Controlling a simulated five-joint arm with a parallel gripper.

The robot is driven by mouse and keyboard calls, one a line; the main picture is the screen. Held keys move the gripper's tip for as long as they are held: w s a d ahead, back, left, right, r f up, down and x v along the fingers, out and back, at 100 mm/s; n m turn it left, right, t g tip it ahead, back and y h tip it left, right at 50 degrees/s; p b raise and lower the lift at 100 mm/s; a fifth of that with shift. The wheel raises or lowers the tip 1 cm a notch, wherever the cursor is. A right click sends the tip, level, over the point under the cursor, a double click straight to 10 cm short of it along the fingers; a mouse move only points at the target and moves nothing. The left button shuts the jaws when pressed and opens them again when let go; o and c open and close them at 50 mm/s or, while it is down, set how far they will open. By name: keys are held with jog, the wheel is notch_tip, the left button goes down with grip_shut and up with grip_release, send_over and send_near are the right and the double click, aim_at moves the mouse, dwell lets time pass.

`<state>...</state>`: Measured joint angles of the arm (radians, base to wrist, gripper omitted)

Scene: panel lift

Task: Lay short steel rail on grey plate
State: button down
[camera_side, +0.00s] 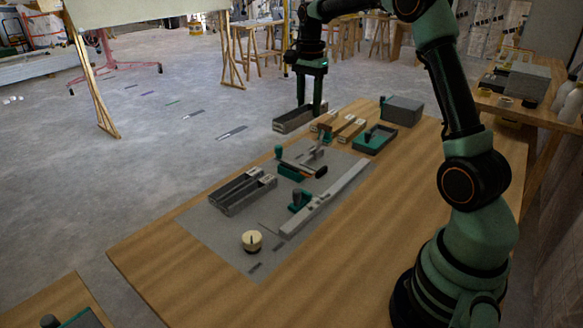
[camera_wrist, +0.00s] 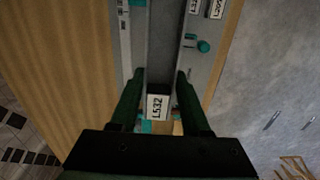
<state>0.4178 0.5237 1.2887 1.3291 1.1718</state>
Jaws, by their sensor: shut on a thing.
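My gripper (camera_side: 313,101) is shut on a short steel rail (camera_side: 292,119), a grey channel-like bar held near the far edge of the wooden table. In the wrist view the rail (camera_wrist: 163,40) runs away between the two fingers of my gripper (camera_wrist: 163,78), with a white label reading L532 on its near end. The grey plate (camera_side: 210,222) lies flat on the table, nearer the side camera than the held rail. Two similar dark rails (camera_side: 240,190) lie side by side on its left part. Whether the held rail touches anything below is unclear.
On the plate are a long pale bar (camera_side: 325,200), a cream round knob (camera_side: 251,241) and teal clamps (camera_side: 299,201). Beyond it are wooden blocks (camera_side: 351,129), a teal tray (camera_side: 375,139) and a grey box (camera_side: 402,109).

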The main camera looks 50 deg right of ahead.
jog(key=s+d, duration=0.5)
jog(key=d, duration=0.7)
send_over(344, 167)
notch_tip(344, 167, down, 15)
jog(key=shift+a+r, duration=0.1)
jog(key=shift+r, duration=0.1)
jog(key=shift+f, duration=2.6)
jog(key=shift+f, duration=0.2)
jog(key=shift+c, duration=1.8)
grip_release()
